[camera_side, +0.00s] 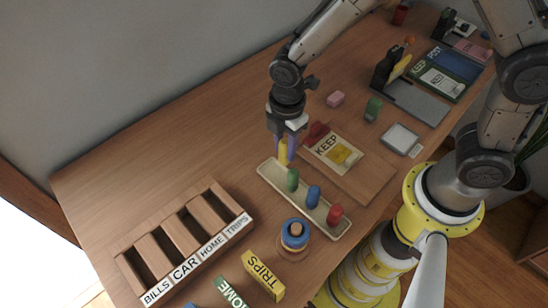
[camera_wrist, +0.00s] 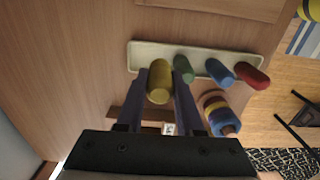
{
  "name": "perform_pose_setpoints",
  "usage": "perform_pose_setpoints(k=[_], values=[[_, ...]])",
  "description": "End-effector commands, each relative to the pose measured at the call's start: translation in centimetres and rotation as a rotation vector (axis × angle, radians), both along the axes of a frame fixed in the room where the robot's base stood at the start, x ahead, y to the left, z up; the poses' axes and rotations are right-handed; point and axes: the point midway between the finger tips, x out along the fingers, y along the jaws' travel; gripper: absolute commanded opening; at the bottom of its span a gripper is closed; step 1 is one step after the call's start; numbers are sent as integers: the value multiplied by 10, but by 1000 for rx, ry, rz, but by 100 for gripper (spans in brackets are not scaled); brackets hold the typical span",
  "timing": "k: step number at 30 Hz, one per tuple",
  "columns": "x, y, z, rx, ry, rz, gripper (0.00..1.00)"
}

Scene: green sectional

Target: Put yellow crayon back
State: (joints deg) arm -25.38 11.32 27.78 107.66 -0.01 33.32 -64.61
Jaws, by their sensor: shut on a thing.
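My gripper (camera_side: 288,140) is shut on the yellow crayon (camera_side: 283,151) and holds it upright at the left end of a cream tray (camera_side: 270,171). In the wrist view the yellow crayon (camera_wrist: 159,82) sits between my two fingers (camera_wrist: 162,85), over the tray's (camera_wrist: 140,50) left end. I cannot tell whether its lower end touches the tray. The green crayon (camera_side: 293,180), blue crayon (camera_side: 313,196) and red crayon (camera_side: 335,214) stand in a row in the tray, to the right of the yellow one.
A ring stack (camera_side: 294,236) stands close in front of the tray. A wooden sorter (camera_side: 185,245) with labelled slots is at the left front. A board with a KEEP card (camera_side: 337,150) lies behind the tray. The table's left back is clear.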

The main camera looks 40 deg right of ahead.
Motion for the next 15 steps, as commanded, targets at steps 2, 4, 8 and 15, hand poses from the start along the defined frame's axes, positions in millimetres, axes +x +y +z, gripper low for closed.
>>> perform_pose_setpoints(k=[2, 4, 8, 15], values=[[9, 4, -12, -1, 1, 0, 0], [14, 7, -19, 0, 0, 0, 0], [19, 9, -25, 0, 0, 0, 0], [23, 11, -47, -2, 3, 0, 0]])
